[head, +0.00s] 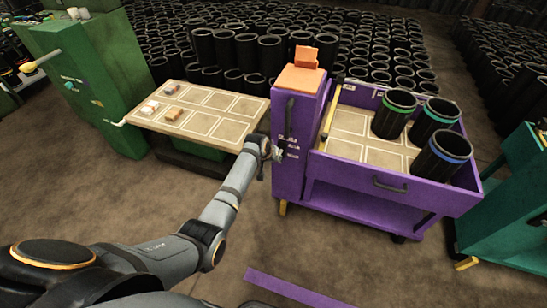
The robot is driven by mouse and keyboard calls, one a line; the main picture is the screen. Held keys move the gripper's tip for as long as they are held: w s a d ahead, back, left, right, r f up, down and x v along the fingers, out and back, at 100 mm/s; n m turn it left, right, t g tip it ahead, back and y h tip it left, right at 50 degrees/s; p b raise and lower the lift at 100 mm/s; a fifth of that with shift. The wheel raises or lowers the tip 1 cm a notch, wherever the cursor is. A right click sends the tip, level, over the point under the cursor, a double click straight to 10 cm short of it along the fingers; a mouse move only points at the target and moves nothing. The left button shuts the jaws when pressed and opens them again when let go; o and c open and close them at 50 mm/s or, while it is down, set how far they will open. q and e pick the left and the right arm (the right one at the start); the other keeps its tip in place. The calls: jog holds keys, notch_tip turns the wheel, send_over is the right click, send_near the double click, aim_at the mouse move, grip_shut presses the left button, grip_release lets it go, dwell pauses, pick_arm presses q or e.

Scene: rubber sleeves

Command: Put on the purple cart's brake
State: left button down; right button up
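The purple cart (350,200) stands right of centre in the head view. It has a tall column on its left and a shallow tray holding several black sleeves. A small yellow-orange piece (283,208) shows low at the column's foot. A yellow bar (328,121) stands along the tray's left side. I cannot tell from their looks which is the brake. My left gripper (277,154) is at the column's left face, well above the low yellow piece. It is small and dark here; its fingers are unclear, and I cannot tell whether it touches the cart. My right gripper is out of view.
A green machine (88,80) with a beige-topped table (225,128) stands left of the cart. A teal cart (510,215) with its own yellow piece (467,263) is close on the right. Many black sleeves fill the back. A purple strip (300,288) shows at the bottom.

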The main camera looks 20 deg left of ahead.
pick_arm(q)
jog(key=shift+w+r+g, duration=0.2)
jog(key=shift+r+g, duration=0.1)
jog(key=c, duration=1)
grip_release()
jog(key=shift+c, duration=0.2)
jog(key=shift+s, duration=0.1)
jog(key=v, duration=1.2)
